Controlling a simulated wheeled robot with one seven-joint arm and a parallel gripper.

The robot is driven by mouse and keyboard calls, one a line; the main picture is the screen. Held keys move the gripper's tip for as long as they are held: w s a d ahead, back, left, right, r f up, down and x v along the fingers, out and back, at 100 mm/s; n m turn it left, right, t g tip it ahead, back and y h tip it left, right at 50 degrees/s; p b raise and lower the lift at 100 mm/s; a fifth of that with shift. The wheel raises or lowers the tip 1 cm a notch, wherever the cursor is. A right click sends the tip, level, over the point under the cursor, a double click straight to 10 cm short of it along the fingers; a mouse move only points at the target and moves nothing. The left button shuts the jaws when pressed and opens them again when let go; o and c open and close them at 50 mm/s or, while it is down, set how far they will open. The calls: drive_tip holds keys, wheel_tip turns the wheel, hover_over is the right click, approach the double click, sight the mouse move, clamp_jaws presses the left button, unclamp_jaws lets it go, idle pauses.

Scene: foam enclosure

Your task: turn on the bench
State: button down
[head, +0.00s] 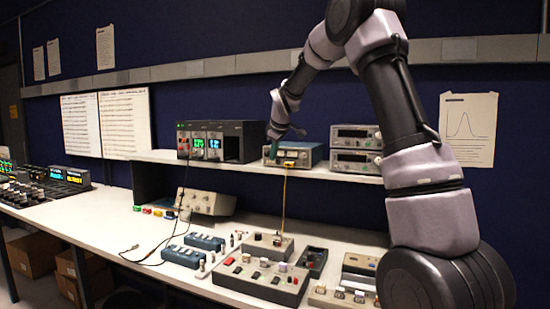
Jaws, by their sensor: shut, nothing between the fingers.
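The bench is a long white worktop (120,235) with electronic gear on it and a shelf (335,173) above. My arm reaches in from the right, and my gripper (273,149) is small at the front of a blue-grey instrument (310,155) on the shelf. The gripper is shut with nothing seen in it. I cannot tell whether it touches the instrument. A yellow cable (285,195) hangs from this instrument to a grey box (268,244) on the worktop. A dark rack unit (245,140) to its left has lit green and blue displays.
Two stacked grey instruments (355,148) stand right of the gripper, partly behind my arm. A control panel with knobs (255,278) and blue boxes (184,256) fill the worktop's front. A tilted beige instrument (205,202) stands below the shelf. Lit consoles (68,177) stand far left.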

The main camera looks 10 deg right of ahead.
drive_tip(key=v, duration=0.8)
drive_tip(key=shift+s+r, duration=0.15)
drive_tip(key=shift+r, duration=0.2)
